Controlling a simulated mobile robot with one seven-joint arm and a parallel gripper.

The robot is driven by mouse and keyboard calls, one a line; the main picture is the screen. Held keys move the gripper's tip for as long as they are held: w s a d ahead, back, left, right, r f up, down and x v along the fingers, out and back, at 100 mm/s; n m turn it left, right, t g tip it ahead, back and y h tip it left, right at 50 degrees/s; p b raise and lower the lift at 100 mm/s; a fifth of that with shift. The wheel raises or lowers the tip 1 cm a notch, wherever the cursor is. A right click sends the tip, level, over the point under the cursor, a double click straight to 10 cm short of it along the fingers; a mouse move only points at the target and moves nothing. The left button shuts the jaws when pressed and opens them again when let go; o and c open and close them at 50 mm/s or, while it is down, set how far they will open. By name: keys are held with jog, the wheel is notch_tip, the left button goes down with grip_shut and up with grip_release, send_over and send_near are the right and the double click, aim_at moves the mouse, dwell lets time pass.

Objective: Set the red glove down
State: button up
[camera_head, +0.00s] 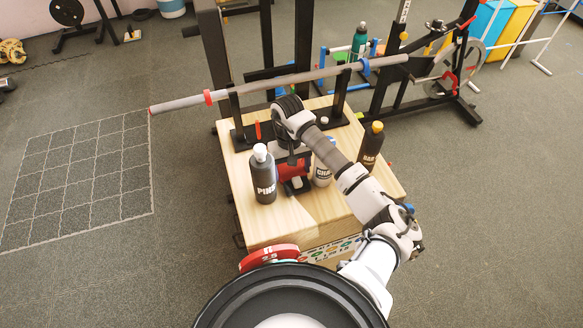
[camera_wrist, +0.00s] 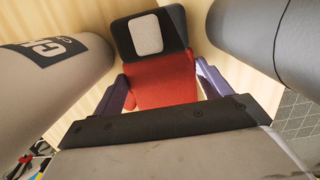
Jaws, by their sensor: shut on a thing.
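The red glove (camera_wrist: 162,80), with a black end and a light grey pad, sits between the two purple fingers of my gripper (camera_wrist: 166,88) in the wrist view. My gripper (camera_head: 293,158) is shut on it. In the head view the red glove (camera_head: 294,171) shows low over the wooden box top (camera_head: 315,207), partly hidden by my gripper. I cannot tell whether it touches the wood.
A dark bottle (camera_head: 263,177) stands close on the left; a grey bottle (camera_head: 322,174) and a dark yellow-capped bottle (camera_head: 371,147) stand on the right. A barbell (camera_head: 262,86) rests on black holders behind. The box top's front is clear.

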jog(key=shift+f, duration=0.15)
jog(key=o, duration=1)
jog(key=r+b, duration=0.1)
jog(key=r, duration=0.3)
jog(key=w+r, duration=0.1)
jog(key=r, duration=0.3)
jog(key=r+b, duration=0.1)
jog(key=r, duration=0.3)
jog(key=shift+w+a+r+b, duration=0.1)
jog(key=shift+w+a+b, duration=0.2)
jog(key=shift+w, duration=0.05)
